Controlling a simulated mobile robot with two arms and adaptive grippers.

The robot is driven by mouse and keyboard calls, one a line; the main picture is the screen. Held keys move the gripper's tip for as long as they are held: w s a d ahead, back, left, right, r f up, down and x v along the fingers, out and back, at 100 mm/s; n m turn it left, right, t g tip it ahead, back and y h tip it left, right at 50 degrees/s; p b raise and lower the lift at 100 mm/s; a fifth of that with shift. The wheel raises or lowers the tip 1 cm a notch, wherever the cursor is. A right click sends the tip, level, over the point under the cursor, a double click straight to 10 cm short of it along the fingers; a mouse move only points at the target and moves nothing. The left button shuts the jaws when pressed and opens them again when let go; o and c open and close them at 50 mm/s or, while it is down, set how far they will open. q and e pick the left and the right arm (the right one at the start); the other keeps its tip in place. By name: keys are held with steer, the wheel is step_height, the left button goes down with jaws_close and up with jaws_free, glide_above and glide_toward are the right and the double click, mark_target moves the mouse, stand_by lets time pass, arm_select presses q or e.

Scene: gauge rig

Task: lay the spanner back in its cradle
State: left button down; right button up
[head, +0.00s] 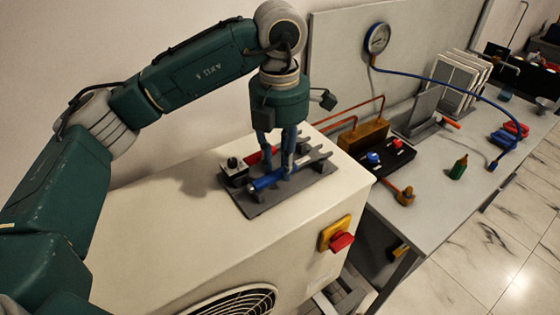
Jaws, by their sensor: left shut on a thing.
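My left gripper (278,172) points down over the dark grey cradle plate (262,207) on top of the white cabinet. Its fingers are shut on a blue-handled tool (266,181), which looks like the spanner and lies low over the cradle. Whether it rests fully in the cradle's notched supports (319,157) cannot be told. A red-handled tool (254,158) lies behind it, partly hidden by the fingers. My right gripper is not in view.
A small black box with a knob (233,168) stands at the cradle's left end. The white cabinet top (150,235) is clear towards the front left. A bench with a gauge (377,38) and blue hose stands right.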

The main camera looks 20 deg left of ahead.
arm_select(q)
steer(key=shift+f, duration=0.3)
steer(key=c, duration=1.4)
jaws_free()
step_height(320, 180, up, 12)
